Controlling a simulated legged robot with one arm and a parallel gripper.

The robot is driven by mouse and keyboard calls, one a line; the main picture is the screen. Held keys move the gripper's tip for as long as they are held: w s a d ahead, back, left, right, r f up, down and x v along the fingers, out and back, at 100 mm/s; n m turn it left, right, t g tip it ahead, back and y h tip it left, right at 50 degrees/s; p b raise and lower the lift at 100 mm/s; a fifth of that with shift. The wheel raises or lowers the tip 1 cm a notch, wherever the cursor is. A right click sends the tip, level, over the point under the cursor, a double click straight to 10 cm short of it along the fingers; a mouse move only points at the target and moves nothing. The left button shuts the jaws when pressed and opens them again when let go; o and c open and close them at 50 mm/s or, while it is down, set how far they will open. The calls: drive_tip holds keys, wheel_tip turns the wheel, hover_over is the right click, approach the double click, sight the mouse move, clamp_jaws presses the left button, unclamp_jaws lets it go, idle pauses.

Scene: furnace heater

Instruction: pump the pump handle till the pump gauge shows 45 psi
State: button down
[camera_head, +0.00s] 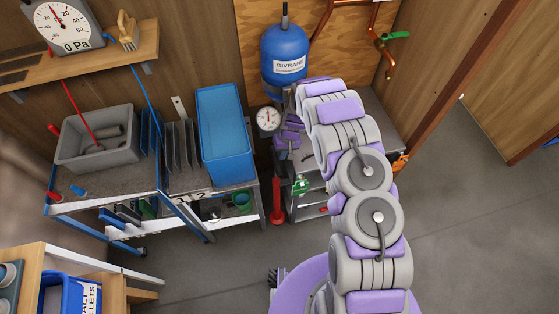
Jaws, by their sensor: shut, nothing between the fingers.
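A round white dial gauge (268,119) stands beside the blue tank, left of my arm; its reading is too small to tell. An upright red pump cylinder (277,200) stands on the floor below it, between the blue-framed table and the grey cart. I cannot make out the pump handle for sure. My arm reaches forward from the lower right toward the cart. My gripper (289,138) is small in the picture, shut and empty, just right of the dial and above the red cylinder. Whether it touches anything cannot be told.
A blue tank (286,55) stands at the back. A large gauge marked 0 Pa (64,24) sits on a wooden shelf. A blue bin (223,135) and grey tub (97,138) crowd the table at left. Open floor (470,220) lies to the right.

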drive_tip(key=r, duration=0.5)
drive_tip(key=shift+w+d+r, duration=0.15)
drive_tip(key=shift+w, duration=0.05)
drive_tip(key=shift+d, duration=0.15)
drive_tip(key=shift+r, duration=0.15)
drive_tip(key=s+d+r+m, duration=0.1)
drive_tip(key=s+d+r, duration=0.3)
drive_tip(key=r, duration=0.5)
drive_tip(key=s+d+r+h, duration=0.1)
drive_tip(key=s+d+r, duration=0.1)
drive_tip(key=s+r, duration=0.55)
drive_tip(key=s+d+r+m, duration=0.1)
drive_tip(key=s+d+r, duration=0.2)
drive_tip(key=r, duration=0.7)
drive_tip(key=s+d+r, duration=0.1)
drive_tip(key=s+r, duration=0.2)
drive_tip(key=s, duration=0.6)
drive_tip(key=s+d+r, duration=0.2)
drive_tip(key=s+r, duration=0.1)
drive_tip(key=s, duration=0.6)
drive_tip(key=s+d+r+m+g+h, duration=0.1)
drive_tip(key=s+d+r, duration=0.1)
drive_tip(key=s, duration=0.8)
drive_tip(key=shift+r, duration=0.8)
